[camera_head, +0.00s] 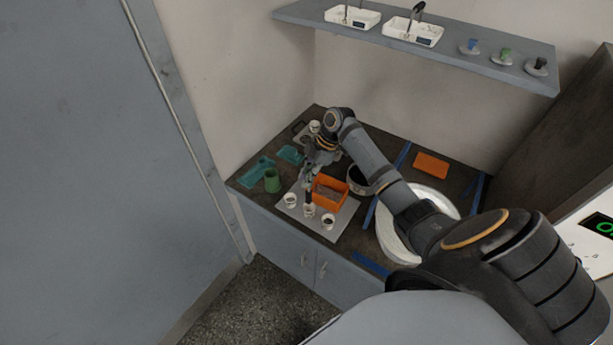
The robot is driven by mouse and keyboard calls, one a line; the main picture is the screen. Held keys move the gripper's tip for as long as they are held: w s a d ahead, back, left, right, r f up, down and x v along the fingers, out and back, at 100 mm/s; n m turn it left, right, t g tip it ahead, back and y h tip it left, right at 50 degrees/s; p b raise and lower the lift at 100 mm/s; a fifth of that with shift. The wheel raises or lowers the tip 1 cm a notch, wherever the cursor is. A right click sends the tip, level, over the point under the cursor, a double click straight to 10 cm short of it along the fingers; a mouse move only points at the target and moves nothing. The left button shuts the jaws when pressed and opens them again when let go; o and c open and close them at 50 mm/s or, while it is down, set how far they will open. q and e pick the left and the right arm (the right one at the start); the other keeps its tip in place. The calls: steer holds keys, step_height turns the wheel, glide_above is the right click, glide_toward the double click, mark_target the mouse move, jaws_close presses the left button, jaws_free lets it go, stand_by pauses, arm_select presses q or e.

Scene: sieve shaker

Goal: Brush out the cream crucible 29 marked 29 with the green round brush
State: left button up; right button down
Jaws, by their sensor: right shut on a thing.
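My right gripper (309,172) is shut on a slim upright tool with a dark lower part, seemingly the brush (308,193); its colour is hard to make out. The tool points down over the middle small cream crucible (309,211) at the front of a pale mat (345,214). I cannot tell whether its tip is inside the crucible. Another crucible (290,200) stands to the left and one more (328,222) to the right. A further small pale cup (314,127) stands at the back. The number markings are too small to read. My left gripper is not in view.
An orange box (345,184) stands right beside the tool. A green cup (272,181) and teal trays (257,171) lie left. A dark-walled pot (357,181), large white round dish (447,205) and orange block (431,165) are right. A shelf (440,52) hangs above.

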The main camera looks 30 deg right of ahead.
mark_target(307, 193)
step_height(307, 193, down, 6)
steer(key=b, duration=0.5)
steer(key=shift+f, duration=0.15)
steer(key=shift+s+f, duration=0.1)
steer(key=shift+f+b, duration=0.15)
steer(key=shift+b, duration=0.4)
steer(key=shift+s+r+p, duration=0.3)
steer(key=shift+r+p, duration=0.1)
steer(key=shift+p, duration=0.1)
steer(key=shift+f, duration=0.2)
steer(key=shift+w+f+b, duration=0.1)
steer(key=shift+w+b, duration=0.4)
steer(key=shift+b, duration=0.05)
steer(key=shift+s+r+p, duration=0.45)
steer(key=shift+s+p, duration=0.1)
steer(key=shift+p, duration=0.55)
steer(key=shift+w+f+b, duration=0.25)
steer(key=shift+f+b, duration=0.2)
steer(key=shift+b, duration=0.05)
steer(key=r+p, duration=0.6)
steer(key=r, duration=0.1)
steer(key=shift+w+r, duration=0.2)
steer(key=shift+r, duration=0.05)
steer(key=shift+f, duration=0.1)
